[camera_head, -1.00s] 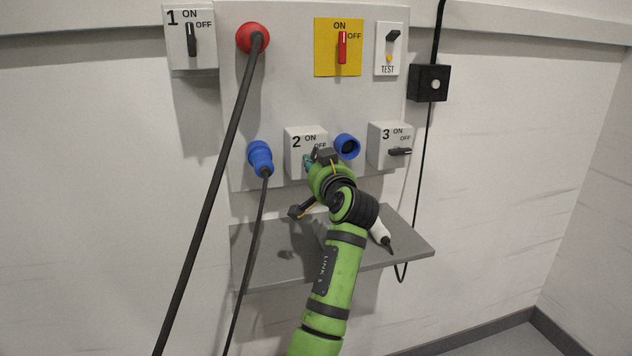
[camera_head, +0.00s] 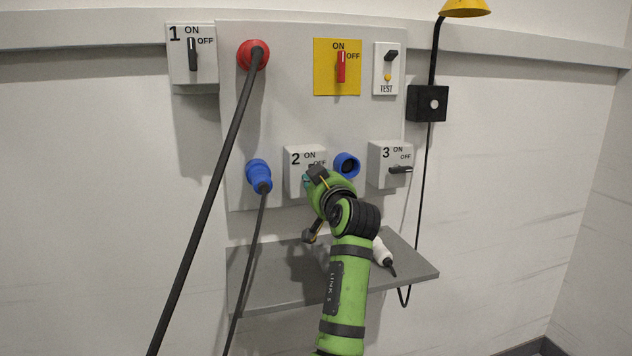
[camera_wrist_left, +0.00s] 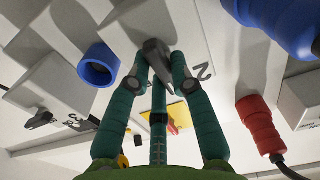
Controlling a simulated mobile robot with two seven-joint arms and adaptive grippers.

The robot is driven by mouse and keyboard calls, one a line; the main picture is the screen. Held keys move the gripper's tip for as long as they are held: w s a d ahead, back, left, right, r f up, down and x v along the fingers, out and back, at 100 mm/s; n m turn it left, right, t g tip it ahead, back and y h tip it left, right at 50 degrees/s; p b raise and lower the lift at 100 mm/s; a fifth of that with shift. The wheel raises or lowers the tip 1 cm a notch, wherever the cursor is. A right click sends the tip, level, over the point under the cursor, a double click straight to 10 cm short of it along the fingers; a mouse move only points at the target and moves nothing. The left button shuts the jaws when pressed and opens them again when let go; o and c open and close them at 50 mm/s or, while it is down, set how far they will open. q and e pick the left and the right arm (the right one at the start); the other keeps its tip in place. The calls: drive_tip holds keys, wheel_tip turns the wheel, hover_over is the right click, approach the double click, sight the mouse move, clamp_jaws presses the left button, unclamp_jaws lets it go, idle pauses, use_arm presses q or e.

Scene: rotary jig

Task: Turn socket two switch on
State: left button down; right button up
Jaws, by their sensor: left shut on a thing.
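The socket two box (camera_head: 294,179) is white with a "2" and ON and OFF marks, low in the middle of the panel. It also shows in the left wrist view (camera_wrist_left: 196,28). My left gripper (camera_head: 308,181) is at its front, largely hidden by its own wrist in the head view. In the left wrist view, the green fingers of my left gripper (camera_wrist_left: 158,65) are closed around the dark switch handle (camera_wrist_left: 157,52) of socket two. The handle's tapered end shows between the fingers. Its direction against the marks is hidden in the head view. My right gripper is not in view.
An open blue socket (camera_head: 347,165) is just right of box two, and a blue plug (camera_head: 259,174) with a cable is left. Socket three box (camera_head: 381,162) stands further right. A thick cable (camera_head: 217,172) hangs from the red plug (camera_head: 252,55). A grey shelf (camera_head: 262,282) is below.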

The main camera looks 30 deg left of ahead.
use_arm(q)
drive_tip(key=c, duration=1.1)
unclamp_jaws()
drive_tip(key=v, duration=0.7)
drive_tip(key=shift+s+d, duration=0.15)
drive_tip(key=shift+s, duration=0.05)
